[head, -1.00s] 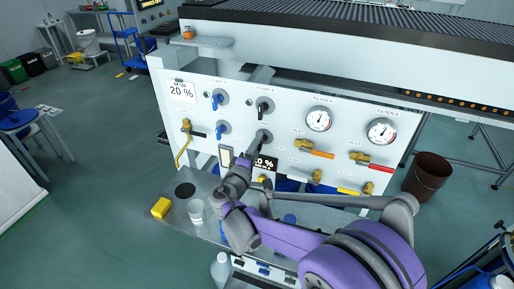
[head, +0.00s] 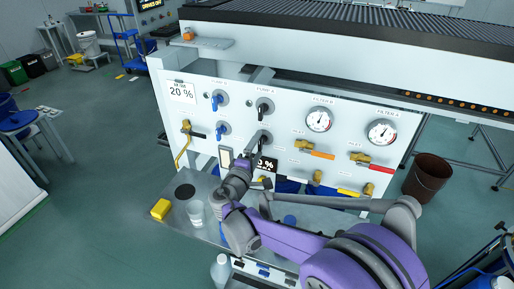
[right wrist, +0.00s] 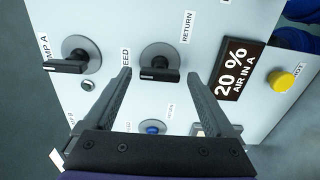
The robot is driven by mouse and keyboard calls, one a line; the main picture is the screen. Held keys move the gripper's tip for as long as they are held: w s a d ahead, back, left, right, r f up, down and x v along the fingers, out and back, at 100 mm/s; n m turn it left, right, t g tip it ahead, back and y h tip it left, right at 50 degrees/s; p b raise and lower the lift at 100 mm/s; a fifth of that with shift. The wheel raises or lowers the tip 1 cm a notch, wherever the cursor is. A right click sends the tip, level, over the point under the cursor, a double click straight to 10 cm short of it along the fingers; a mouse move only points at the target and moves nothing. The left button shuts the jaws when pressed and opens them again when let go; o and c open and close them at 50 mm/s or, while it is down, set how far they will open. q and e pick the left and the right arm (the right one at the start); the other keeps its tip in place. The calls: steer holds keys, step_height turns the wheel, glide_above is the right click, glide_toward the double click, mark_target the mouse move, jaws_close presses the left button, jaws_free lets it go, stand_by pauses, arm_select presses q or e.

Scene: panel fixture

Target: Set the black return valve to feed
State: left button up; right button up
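The black return valve (right wrist: 162,55) is a round dial with a black handle, between the word FEED on its left and the label RETURN at its upper right in the right wrist view. In the head view, the valve (head: 265,136) sits below another black knob and is partly behind my right gripper (head: 256,152). My right gripper (right wrist: 160,75) is open. Its fingers stand on either side of the black handle, with gaps visible on both sides. I cannot tell how deep the fingertips reach. My left gripper is not in view.
The black pump A knob (right wrist: 75,55) lies close to the left finger. A blue knob (right wrist: 151,127) shows between the fingers, nearer the palm. A black 20 % display (right wrist: 236,68) and a yellow button (right wrist: 284,81) are on the right. Gauges and several levers fill the panel's right side (head: 320,120).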

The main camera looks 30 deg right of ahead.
steer(key=b+v, duration=0.1)
steer(key=v, duration=0.9)
steer(key=shift+s+a, duration=0.25)
steer(key=shift+s, duration=0.1)
steer(key=s+d+f+m+g+y, duration=0.35)
steer(key=s+f+g+y, duration=0.3)
steer(key=s+f, duration=0.5)
steer(key=s+a+f+m+y, duration=0.3)
steer(key=s+a+m+y, duration=0.1)
steer(key=s+a+y, duration=0.3)
steer(key=s+a, duration=0.2)
steer(key=s, duration=0.1)
steer(key=shift+m+p, duration=0.35)
steer(key=shift+a, duration=0.1)
steer(key=shift+c, duration=0.2)
